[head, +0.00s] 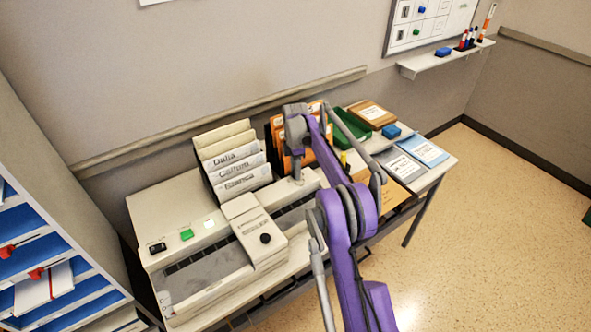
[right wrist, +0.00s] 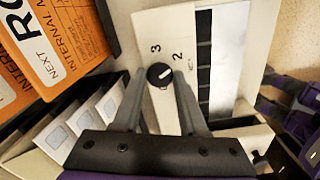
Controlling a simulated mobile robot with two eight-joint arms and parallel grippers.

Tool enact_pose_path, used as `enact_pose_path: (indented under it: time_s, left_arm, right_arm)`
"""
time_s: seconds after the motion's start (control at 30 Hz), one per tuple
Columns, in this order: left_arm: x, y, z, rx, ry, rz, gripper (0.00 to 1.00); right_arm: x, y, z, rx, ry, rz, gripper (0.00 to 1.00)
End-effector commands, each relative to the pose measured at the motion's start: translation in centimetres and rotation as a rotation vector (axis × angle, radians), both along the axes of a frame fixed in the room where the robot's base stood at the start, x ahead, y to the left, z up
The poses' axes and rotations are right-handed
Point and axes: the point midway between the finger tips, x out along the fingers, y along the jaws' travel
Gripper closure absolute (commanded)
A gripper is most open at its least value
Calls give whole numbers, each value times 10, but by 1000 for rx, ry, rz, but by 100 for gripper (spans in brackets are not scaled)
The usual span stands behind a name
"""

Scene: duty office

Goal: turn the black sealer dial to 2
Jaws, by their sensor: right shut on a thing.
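The black dial (right wrist: 160,75) is a small round knob on a pale panel, with the printed figures 3 and 2 beyond it in the right wrist view. Its small white mark points to the upper right, on the side of the 2; exact alignment is hard to tell. My right gripper (right wrist: 160,77) is shut on the dial, one finger on each side. In the head view my right gripper (head: 297,178) is down at the pale sealer (head: 308,182), and hides the dial there.
Named folders (head: 233,160) and orange folders (right wrist: 70,50) stand close behind the gripper. A green tray (head: 350,124) and papers lie to the right.

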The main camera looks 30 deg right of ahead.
Motion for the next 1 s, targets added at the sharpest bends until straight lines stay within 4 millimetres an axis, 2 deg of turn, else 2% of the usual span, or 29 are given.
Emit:
enact_pose_path:
  time_s: [0.37, 0.4, 0.53, 0.57, 0.87, 1.0]
  left_arm:
    - [0, 0, 0, 0, 0, 0, 50]
    - [0, 0, 0, 0, 0, 0, 50]
    - [0, 0, 0, 0, 0, 0, 50]
    - [0, 0, 0, 0, 0, 0, 50]
    - [0, 0, 0, 0, 0, 0, 50]
    - [1, 0, 2, 0, -1, 0, 50]
  right_arm:
    - [0, 0, 0, 1, 0, 4, 100]
    - [0, 0, 0, 1, 0, 4, 55]
    - [0, 0, 0, 0, 0, 4, 31]
    - [0, 0, 0, 0, 0, 4, 29]
    - [0, 0, 1, 0, 0, 4, 29]
    - [0, 0, 16, 0, 0, 3, 29]
